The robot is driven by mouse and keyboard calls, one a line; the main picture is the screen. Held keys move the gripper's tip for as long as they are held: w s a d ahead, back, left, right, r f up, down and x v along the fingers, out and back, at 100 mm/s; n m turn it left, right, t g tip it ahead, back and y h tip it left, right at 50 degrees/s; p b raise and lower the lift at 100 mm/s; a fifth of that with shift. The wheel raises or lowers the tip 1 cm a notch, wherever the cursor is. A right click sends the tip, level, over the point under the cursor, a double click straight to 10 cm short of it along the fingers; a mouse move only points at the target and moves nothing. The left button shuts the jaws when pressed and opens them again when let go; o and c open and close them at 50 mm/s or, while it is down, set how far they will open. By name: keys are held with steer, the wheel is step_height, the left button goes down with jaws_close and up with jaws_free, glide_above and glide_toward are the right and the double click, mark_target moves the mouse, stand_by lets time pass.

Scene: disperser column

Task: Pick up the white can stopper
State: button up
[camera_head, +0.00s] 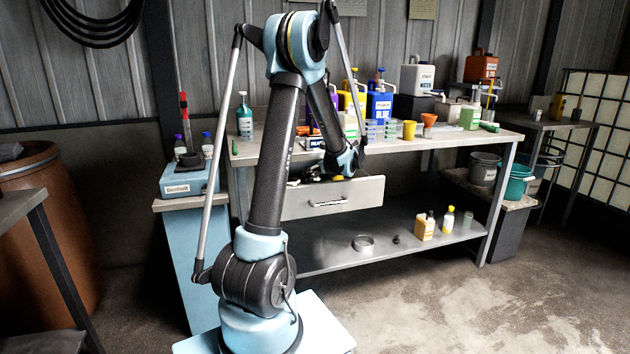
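A white can (418,80) with a dark label and a top handle stands at the back of the workbench, right of my arm, on a dark block. I cannot make out its white stopper for certain. My gripper (327,178) is at the end of my bent arm, low at the bench front by the open drawer (345,198). Small dark, yellow and white items show around it in the drawer, too small to name. The fingers are dark and blend with these items, so I cannot tell whether they are open or hold anything.
The workbench (450,138) carries colored pump jugs, a blue can (379,106), a yellow cup (409,130) and an orange funnel (428,120). The lower shelf (340,252) holds a round dish and small bottles. Buckets stand right. The floor in front right is clear.

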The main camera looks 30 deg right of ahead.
steer(key=shift+c, duration=0.4)
steer(key=c, duration=0.7)
